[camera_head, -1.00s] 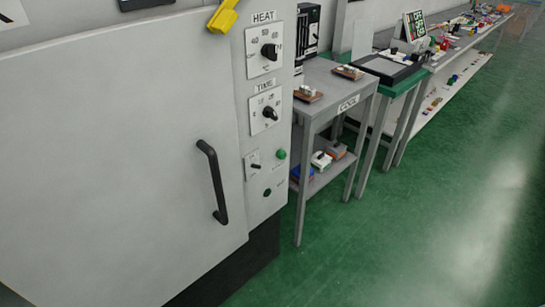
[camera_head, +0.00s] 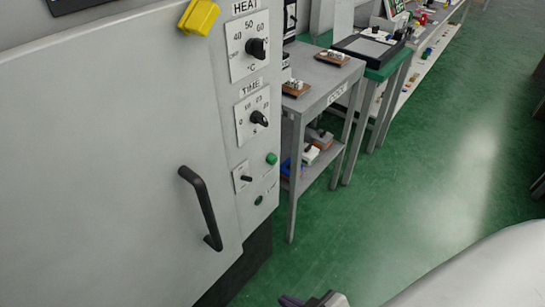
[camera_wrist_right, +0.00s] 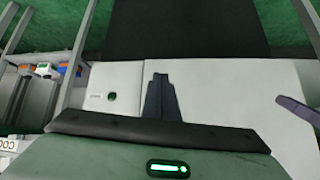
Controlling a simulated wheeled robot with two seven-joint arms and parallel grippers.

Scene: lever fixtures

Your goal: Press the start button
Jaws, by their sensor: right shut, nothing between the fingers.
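A large light-grey oven-like cabinet has a narrow control panel on its right side. A bright green round button (camera_head: 271,158) sticks out of the panel below the TIME dial. A darker green round part (camera_head: 258,199) sits lower, with a label too small to read; a similar dark round part with a small label shows in the right wrist view (camera_wrist_right: 112,97). I cannot tell which is marked start. My right gripper (camera_head: 312,299) is at the bottom edge of the head view, low and apart from the panel. Its dark fingers (camera_wrist_right: 160,88) are shut and empty. My left gripper is out of view.
A black door handle (camera_head: 202,208) stands out left of the panel. The HEAT dial (camera_head: 257,48), TIME dial (camera_head: 259,118) and a small switch (camera_head: 245,178) share the panel. A grey COOL table (camera_head: 318,78) stands to the right. The green floor (camera_head: 400,190) is clear.

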